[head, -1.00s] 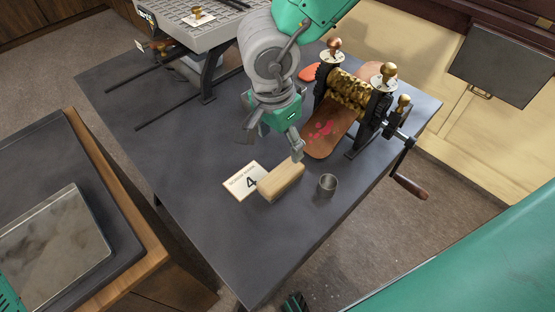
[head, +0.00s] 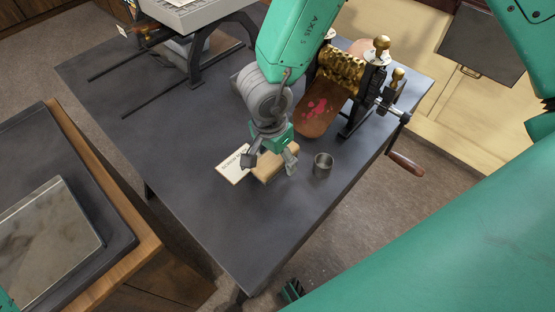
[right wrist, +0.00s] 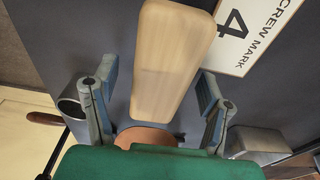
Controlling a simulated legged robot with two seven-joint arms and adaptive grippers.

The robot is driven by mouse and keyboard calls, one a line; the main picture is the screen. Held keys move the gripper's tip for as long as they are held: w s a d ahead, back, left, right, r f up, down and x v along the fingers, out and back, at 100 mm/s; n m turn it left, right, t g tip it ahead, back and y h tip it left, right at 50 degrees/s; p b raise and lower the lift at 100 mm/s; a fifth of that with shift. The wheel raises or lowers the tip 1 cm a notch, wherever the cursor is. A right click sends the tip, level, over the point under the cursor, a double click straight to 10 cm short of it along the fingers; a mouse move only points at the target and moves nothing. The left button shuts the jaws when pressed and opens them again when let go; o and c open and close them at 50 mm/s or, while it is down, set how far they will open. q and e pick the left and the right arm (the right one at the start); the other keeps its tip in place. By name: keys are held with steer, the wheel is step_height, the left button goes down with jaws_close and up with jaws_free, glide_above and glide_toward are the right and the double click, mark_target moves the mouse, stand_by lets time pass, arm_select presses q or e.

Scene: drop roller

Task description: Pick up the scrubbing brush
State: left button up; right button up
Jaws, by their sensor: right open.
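The scrubbing brush (head: 274,166) appears as a pale wooden block on the dark table, partly hidden under my right gripper. My right gripper (head: 269,160) is open over it, with one finger toward each long side. In the right wrist view the brush (right wrist: 170,62) lies lengthwise between the two open fingers (right wrist: 157,92), with gaps showing beside it. Its bristles are not visible.
A white card marked 4 (head: 231,169) lies beside the brush. A metal cup (head: 323,166) stands to its right. The roller machine (head: 341,68) stands behind, with its crank handle (head: 405,163) past the table edge. The front table area (head: 245,235) is clear.

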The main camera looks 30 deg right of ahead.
steer(key=shift+w+a+f, duration=0.1)
steer(key=shift+a+f, duration=0.15)
steer(key=shift+a, duration=0.05)
steer(key=shift+a+r, duration=0.1)
steer(key=shift+a, duration=0.25)
steer(key=shift+d, duration=0.45)
steer(key=c, duration=1)
steer(key=shift+d, duration=0.25)
steer(key=shift+c, duration=1.4)
steer(key=shift+d, duration=0.25)
steer(key=shift+a+r, duration=0.2)
steer(key=shift+r, duration=0.05)
step_height(320, 180, up, 9)
steer(key=shift+a+f+p, duration=0.1)
steer(key=shift+a+p, duration=0.05)
steer(key=shift+p, duration=1)
arm_select(q)
step_height(320, 180, up, 2)
steer(key=shift+r, duration=0.1)
arm_select(e)
steer(key=shift+d+r, duration=0.2)
steer(key=shift+r, duration=0.05)
arm_select(q)
steer(key=shift+a, duration=0.1)
arm_select(e)
steer(key=shift+a, duration=0.1)
